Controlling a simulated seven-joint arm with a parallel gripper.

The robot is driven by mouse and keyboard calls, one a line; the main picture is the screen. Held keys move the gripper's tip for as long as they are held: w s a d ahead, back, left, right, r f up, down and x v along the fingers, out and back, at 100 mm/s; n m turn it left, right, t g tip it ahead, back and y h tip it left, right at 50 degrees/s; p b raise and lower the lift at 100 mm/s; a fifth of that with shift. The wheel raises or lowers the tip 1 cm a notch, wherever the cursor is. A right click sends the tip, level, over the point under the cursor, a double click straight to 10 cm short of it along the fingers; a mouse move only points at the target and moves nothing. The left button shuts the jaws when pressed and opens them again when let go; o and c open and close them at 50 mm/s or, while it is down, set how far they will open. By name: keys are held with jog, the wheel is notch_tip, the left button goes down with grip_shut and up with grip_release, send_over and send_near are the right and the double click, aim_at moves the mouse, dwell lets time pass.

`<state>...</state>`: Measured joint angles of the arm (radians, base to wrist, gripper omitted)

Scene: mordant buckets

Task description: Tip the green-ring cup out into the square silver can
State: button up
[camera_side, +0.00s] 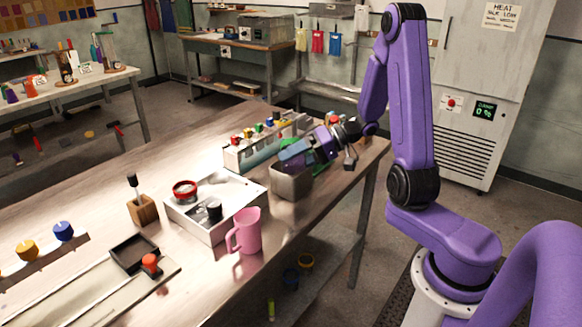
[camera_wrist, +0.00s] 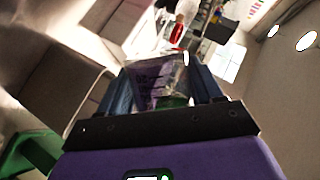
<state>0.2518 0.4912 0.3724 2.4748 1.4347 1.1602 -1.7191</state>
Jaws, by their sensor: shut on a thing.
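In the wrist view, my gripper (camera_wrist: 163,82) is shut on a clear cup (camera_wrist: 158,72) with a green ring (camera_wrist: 174,101) low between the fingers. A purple patch with dark marks shows on or in the cup; I cannot tell which. In the side view, my gripper (camera_side: 293,151) is tilted over the square silver can (camera_side: 291,184), close above its rim. The cup is largely hidden there by the fingers. The can also shows at the left of the wrist view (camera_wrist: 62,82), beside the cup. Its inside is mostly hidden, and no flow is visible.
A green object (camera_side: 320,169) stands right behind the can. A rack with several coloured caps (camera_side: 247,155) is behind left. A white tray (camera_side: 232,229) and a pink mug (camera_side: 248,232) stand in front left. The table's right edge is close to the can.

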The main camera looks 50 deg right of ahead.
jog(key=shift+f+m+y, duration=0.15)
jog(key=shift+m+y, duration=0.15)
dwell(0.4)
jog(key=shift+w+d+r+m+g+y, duration=0.1)
jog(key=shift+r+m+g+y, duration=0.25)
jog(key=shift+m, duration=0.25)
dwell(0.8)
jog(key=shift+w+d+f+m+y+p, duration=0.35)
jog(key=shift+w+d+m+p, duration=0.05)
jog(key=shift+w+d+m, duration=0.1)
dwell(0.8)
jog(key=shift+w+d+r+m+g+y+p, duration=0.15)
jog(key=shift+r+m+g+y+p, duration=0.1)
jog(key=shift+r+m+y+p, duration=0.4)
dwell(1.1)
jog(key=shift+f+h, duration=0.15)
jog(key=shift+h, duration=0.1)
jog(key=shift+s+a+f+n+h, duration=0.25)
jog(key=shift+f+n+h, duration=0.25)
jog(key=shift+n, duration=0.15)
jog(key=shift+s+a+r+n+h, duration=0.3)
jog(key=shift+s+a+r+n, duration=0.1)
jog(key=shift+a+r+n, duration=0.1)
jog(key=shift+f+n+t+h, duration=0.3)
jog(key=shift+f+n+t, duration=0.2)
